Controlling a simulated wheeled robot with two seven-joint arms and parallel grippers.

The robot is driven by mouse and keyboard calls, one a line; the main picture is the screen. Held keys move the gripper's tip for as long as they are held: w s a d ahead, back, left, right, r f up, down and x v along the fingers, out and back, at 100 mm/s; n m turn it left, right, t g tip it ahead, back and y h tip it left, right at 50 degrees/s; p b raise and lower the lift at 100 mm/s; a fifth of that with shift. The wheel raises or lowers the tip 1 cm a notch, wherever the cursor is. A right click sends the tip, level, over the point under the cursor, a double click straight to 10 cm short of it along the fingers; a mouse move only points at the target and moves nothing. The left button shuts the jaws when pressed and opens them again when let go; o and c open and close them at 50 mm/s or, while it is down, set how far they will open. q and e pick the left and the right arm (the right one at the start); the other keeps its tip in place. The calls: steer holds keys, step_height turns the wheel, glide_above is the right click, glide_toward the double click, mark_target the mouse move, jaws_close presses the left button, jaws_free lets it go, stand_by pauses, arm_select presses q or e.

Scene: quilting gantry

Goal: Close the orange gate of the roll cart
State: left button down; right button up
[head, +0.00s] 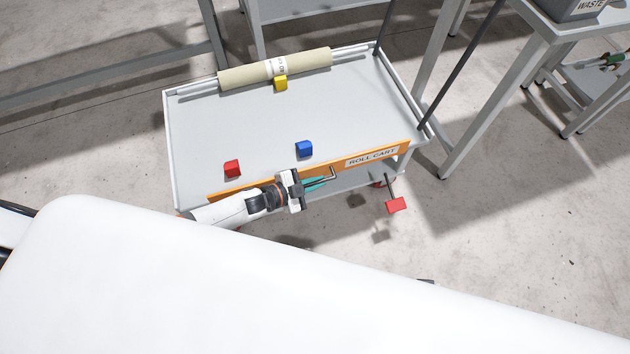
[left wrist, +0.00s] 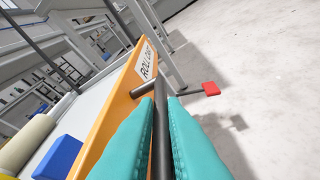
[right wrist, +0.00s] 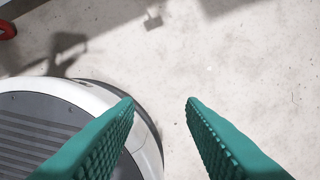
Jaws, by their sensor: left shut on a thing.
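The orange gate (head: 338,166) labelled ROLL CART runs along the near long side of the grey roll cart (head: 230,125); I cannot tell whether it is latched. My left gripper (head: 318,183) is at the gate's outer face, shut on its dark bar handle. In the left wrist view the handle (left wrist: 161,140) lies between the teal fingers of the left gripper (left wrist: 160,100), and the orange gate (left wrist: 117,110) stands left of them. My right gripper (right wrist: 160,103) is open and empty above the floor, not visible in the head view.
On the cart top are a red block (head: 232,169), a blue block (head: 304,149), a yellow block (head: 280,83) and a beige roll (head: 245,74). A red pedal (head: 396,205) sticks out at the cart's near right. A white surface (head: 200,290) fills the foreground.

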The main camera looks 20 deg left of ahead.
arm_select(q)
steer(key=c, duration=1.5)
jaws_free()
steer(key=shift+w, duration=0.15)
steer(key=shift+a, duration=0.1)
